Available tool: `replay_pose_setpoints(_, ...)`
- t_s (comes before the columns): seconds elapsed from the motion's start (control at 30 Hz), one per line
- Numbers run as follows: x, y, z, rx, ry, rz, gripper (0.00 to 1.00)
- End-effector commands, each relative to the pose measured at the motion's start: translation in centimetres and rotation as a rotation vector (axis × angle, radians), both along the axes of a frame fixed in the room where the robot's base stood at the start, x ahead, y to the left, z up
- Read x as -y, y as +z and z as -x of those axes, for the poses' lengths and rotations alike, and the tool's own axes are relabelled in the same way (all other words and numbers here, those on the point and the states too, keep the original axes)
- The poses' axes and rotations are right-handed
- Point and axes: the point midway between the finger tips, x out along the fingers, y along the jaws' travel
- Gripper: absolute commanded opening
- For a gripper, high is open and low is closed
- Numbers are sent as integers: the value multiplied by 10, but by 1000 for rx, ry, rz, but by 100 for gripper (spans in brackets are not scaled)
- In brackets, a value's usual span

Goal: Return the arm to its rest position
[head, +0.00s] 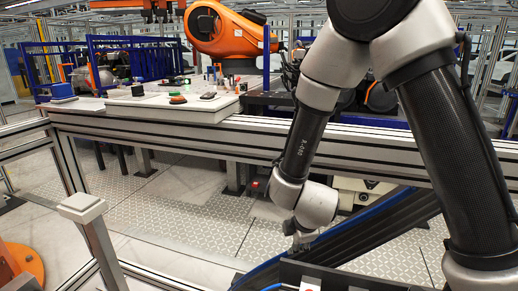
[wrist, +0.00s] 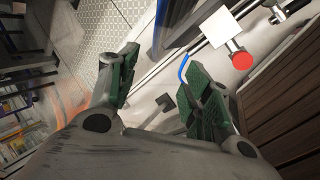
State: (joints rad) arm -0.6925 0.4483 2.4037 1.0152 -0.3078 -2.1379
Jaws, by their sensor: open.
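My arm (head: 305,145) hangs down at the right of the head view, bent at the elbow, with its wrist low in front of the long bench. My gripper (wrist: 160,78) shows in the wrist view with its two green-padded fingers spread apart. Nothing is held between them, and light floor and a dark fitting show in the gap. In the head view only a small grey part below the wrist shows, and the fingers cannot be made out there.
A bench (head: 370,146) runs across the head view, bearing a white board (head: 150,104) with small parts. An orange robot arm (head: 225,32) stands behind it. A capped post (head: 82,207) stands at front left. A red knob (wrist: 241,61) is near the gripper in the wrist view.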

Motion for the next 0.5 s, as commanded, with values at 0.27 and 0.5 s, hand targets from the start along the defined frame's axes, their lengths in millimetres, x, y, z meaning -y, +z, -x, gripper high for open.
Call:
replay_pose_setpoints(0.27,49,138,0,-153,-446,-506,49)
replay_pose_setpoints(0.5,142,225,61,-259,-915,-673,49)
